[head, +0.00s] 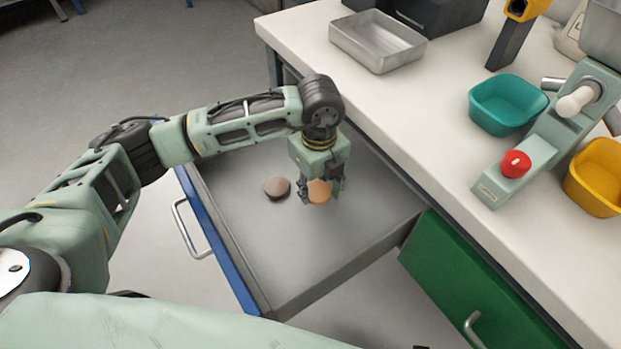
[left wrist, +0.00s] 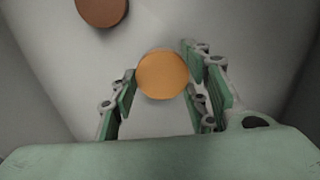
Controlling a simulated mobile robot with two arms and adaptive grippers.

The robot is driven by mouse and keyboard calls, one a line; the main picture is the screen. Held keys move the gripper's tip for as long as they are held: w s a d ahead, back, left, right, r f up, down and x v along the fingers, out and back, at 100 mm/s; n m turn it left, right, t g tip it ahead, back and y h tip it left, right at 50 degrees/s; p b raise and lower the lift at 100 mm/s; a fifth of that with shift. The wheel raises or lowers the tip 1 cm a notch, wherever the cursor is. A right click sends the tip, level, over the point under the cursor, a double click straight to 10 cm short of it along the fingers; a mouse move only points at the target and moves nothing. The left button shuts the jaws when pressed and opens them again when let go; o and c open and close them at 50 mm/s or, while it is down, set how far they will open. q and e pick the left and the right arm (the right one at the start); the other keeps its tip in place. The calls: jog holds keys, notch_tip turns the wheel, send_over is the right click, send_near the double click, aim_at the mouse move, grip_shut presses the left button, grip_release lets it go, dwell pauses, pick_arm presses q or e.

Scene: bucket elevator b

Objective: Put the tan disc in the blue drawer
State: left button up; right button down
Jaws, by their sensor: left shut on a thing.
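The tan disc (head: 319,191) is between the fingers of my left gripper (head: 322,193), which is shut on it. The gripper points down inside the open blue-fronted drawer (head: 250,271). In the left wrist view the tan disc (left wrist: 162,75) lies between the finger pads over the grey drawer floor. I cannot tell whether the disc touches the floor. A brown disc (head: 277,187) lies on the drawer floor, left of the gripper; it also shows in the left wrist view (left wrist: 102,10). My right gripper is not in view.
A green drawer (head: 475,275) is shut beside the open one. The white worktop (head: 440,130) holds a metal tray (head: 378,40), a teal bin (head: 508,104), a yellow bin (head: 597,178) and a pale green device with a red button (head: 515,163). The drawer's front half is clear.

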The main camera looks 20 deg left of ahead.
pick_arm(q)
jog(key=w+a, duration=0.1)
jog(key=w, duration=0.1)
jog(key=w+a, duration=0.2)
notch_tip(320, 180, down, 4)
jog(key=shift+r, duration=0.2)
jog(key=shift+f+b, duration=0.1)
jog(key=shift+b, duration=0.2)
jog(key=o, duration=1.2)
jog(key=shift+c, duration=0.2)
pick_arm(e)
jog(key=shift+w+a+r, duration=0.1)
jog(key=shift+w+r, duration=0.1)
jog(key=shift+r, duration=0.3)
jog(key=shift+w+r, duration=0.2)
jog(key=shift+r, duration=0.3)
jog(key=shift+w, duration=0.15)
pick_arm(q)
notch_tip(320, 180, up, 12)
jog(key=shift+r+p, duration=0.15)
jog(key=shift+p, duration=0.5)
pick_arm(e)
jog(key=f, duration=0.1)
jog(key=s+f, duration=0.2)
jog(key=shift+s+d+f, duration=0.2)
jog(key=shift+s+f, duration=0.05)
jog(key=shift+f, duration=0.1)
